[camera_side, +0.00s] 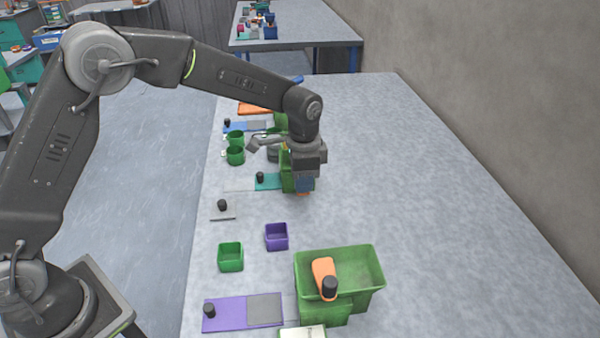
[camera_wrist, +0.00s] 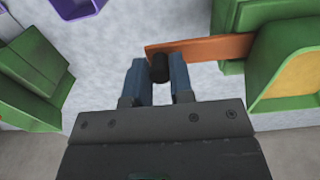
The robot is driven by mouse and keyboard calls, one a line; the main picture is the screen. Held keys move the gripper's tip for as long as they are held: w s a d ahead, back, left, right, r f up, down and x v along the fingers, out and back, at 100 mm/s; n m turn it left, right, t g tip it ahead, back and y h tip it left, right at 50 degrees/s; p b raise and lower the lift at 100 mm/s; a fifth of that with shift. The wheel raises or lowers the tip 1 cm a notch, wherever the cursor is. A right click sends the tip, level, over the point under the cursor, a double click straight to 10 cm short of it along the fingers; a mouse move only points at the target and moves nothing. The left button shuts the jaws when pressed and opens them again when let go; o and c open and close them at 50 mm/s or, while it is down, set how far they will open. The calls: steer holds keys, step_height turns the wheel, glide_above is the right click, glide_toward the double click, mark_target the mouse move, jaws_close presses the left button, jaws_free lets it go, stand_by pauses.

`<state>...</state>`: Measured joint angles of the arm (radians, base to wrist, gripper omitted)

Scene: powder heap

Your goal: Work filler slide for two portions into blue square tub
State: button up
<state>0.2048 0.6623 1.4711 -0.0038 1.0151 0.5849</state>
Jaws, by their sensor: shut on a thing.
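My gripper (camera_side: 304,190) is low over the far middle of the table in the side view. In the wrist view its two blue fingers (camera_wrist: 159,82) are shut on a black knob (camera_wrist: 160,68). The knob stands on a flat orange slide (camera_wrist: 208,48). The slide's right end runs to a green hopper (camera_wrist: 268,62) with yellowish filler inside. In the side view this green hopper (camera_side: 286,172) is partly hidden behind my wrist, and a bit of orange shows under my fingers. I cannot make out a blue square tub near my gripper in either view.
Nearer stand a green tub (camera_side: 231,257), a purple tub (camera_side: 276,236) and a large green hopper (camera_side: 370,275) with an orange, black-knobbed piece. Purple (camera_side: 235,312) and teal (camera_side: 270,181) slides lie left. Two green cups (camera_side: 235,156) stand farther back. The table's right side is clear.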

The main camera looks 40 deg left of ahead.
steer(key=shift+w+a, duration=1.05)
steer(key=shift+w, duration=0.05)
jaws_close()
steer(key=o, duration=0.8)
jaws_free()
step_height(320, 180, up, 8)
steer(key=shift+f, duration=0.2)
